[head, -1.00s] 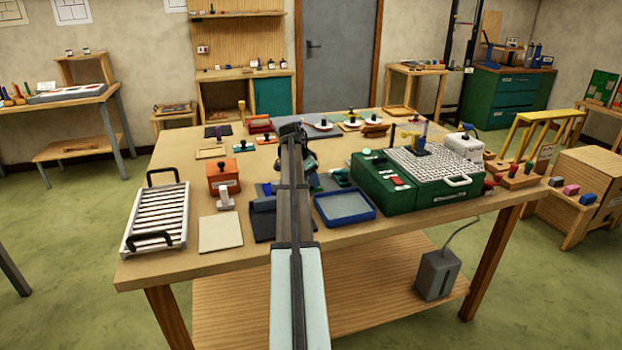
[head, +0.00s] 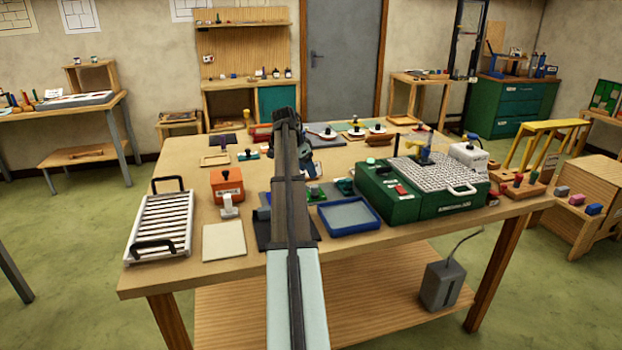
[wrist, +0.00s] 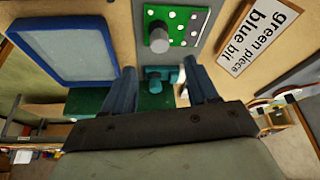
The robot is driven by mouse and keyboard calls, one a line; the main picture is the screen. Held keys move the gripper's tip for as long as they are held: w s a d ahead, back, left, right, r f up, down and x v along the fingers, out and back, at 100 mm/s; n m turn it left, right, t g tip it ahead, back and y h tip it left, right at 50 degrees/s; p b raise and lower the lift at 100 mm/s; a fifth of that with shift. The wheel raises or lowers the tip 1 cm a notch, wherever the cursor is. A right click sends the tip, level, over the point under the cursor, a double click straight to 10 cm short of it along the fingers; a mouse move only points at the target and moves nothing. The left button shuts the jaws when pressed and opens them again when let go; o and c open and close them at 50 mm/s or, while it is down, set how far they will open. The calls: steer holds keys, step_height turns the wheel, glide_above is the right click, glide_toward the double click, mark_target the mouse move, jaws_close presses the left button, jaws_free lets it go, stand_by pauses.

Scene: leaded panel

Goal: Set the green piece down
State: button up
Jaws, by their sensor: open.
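A teal knobbed piece on a dark green base (wrist: 150,100) shows between the fingers; a teal piece also shows behind the blue tray in the head view (head: 344,187). I cannot tell which of these is the green piece. A label reading "green piece, blue bit" (wrist: 262,38) lies beside the dotted plate. My gripper (wrist: 160,68) is open, its two blue fingers apart with nothing seen gripped. In the head view my gripper (head: 308,160) is partly hidden by my arm.
The blue tray (head: 348,228) is right of my arm, with the green machine (head: 425,208) beyond it. An orange box (head: 227,183), a pale tile (head: 223,242) and a slatted rack (head: 160,226) stand left. Some bare tabletop shows at the front.

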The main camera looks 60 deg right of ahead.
steer(key=shift+v, duration=1.4)
steer(key=shift+w, duration=0.1)
